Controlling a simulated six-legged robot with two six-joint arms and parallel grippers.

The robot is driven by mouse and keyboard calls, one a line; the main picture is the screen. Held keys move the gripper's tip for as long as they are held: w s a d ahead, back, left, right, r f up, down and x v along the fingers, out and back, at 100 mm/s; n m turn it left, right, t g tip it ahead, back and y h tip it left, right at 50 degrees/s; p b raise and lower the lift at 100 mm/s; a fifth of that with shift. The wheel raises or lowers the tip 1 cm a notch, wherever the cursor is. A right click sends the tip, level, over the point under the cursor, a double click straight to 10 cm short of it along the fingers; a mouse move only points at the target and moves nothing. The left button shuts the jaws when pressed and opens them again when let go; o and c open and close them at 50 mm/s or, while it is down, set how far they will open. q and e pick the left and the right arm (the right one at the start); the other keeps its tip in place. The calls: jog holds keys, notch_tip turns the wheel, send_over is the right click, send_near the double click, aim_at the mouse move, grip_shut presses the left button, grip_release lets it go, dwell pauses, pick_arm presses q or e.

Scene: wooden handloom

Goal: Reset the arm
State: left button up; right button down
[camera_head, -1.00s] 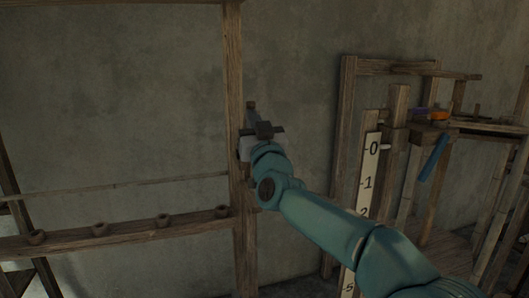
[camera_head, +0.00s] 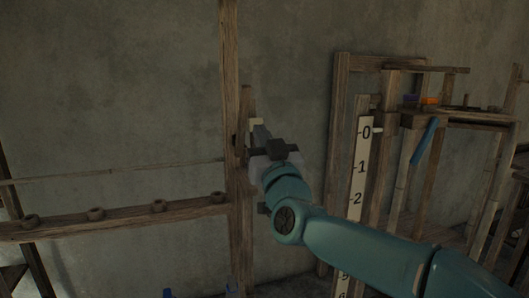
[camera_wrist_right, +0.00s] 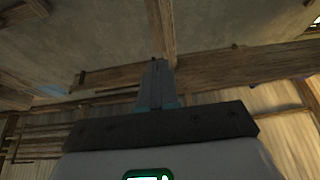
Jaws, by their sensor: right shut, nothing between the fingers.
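My right arm (camera_head: 365,240) reaches in from the lower right of the head view, teal with a grey and dark wrist. Its gripper (camera_head: 257,125) points away from me, in front of or beside the upright wooden post (camera_head: 231,70); I cannot tell whether it touches. In the right wrist view the gripper's fingers (camera_wrist_right: 158,70) are together, with nothing seen between them. My left gripper is not in view.
A horizontal rail (camera_head: 120,219) with several small rings joins the post at left. A white numbered scale (camera_head: 360,170) stands right of the post. Behind it is a wooden frame (camera_head: 342,130) with a blue piece (camera_head: 423,141) and an orange piece (camera_head: 430,101). A plain wall is behind.

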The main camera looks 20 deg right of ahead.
notch_tip(320, 180, down, 29)
jog(key=w+a+g+y, duration=0.1)
jog(key=a+g+y, duration=0.1)
jog(key=g, duration=0.5)
jog(key=s+f+g, duration=0.4)
jog(key=s+f, duration=0.2)
jog(key=f, duration=0.7)
jog(key=s+f+g, duration=0.3)
jog(key=s+f, duration=0.2)
jog(key=f, duration=0.8)
jog(key=s+a+f+m+g, duration=0.1)
jog(key=s+f+g, duration=0.2)
jog(key=s+f, duration=0.35)
jog(key=s+f+m+g+y, duration=0.1)
jog(key=s+f+g, duration=0.15)
jog(key=s, duration=0.75)
jog(key=s+a+f+m+g, duration=0.1)
jog(key=s+f+g, duration=0.2)
jog(key=s+f, duration=0.35)
notch_tip(320, 180, up, 16)
jog(key=s+p, duration=0.2)
jog(key=p, duration=1.1)
jog(key=shift+p, duration=0.4)
